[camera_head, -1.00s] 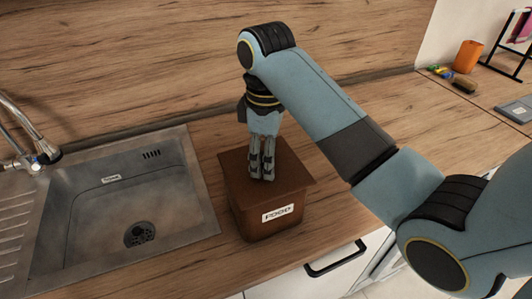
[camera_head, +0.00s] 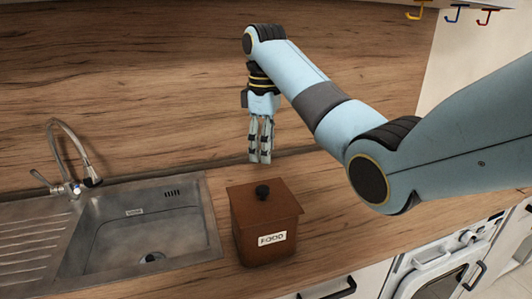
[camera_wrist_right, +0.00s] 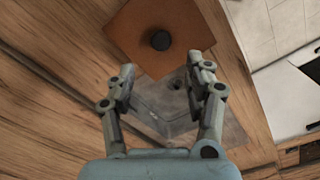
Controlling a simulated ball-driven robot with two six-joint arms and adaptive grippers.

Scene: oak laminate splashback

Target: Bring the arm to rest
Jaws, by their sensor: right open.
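My right gripper (camera_head: 260,160) hangs fingers down above and behind the brown food box. In the right wrist view my right gripper (camera_wrist_right: 168,78) is open, with nothing between its fingers. The brown box (camera_head: 265,240) stands on the counter with its lid on, a black knob on top and a label reading FOOD. The box lid (camera_wrist_right: 185,25) also shows in the right wrist view, beyond the fingertips and apart from them. My left gripper is in neither view.
A steel sink (camera_head: 212,235) with a tap (camera_head: 75,165) is set in the counter left of the box. A wooden splashback (camera_head: 140,70) rises behind. Counter right of the box is clear (camera_head: 370,215). An oven (camera_head: 435,270) is below at right. Coloured hooks (camera_head: 455,14) hang at upper right.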

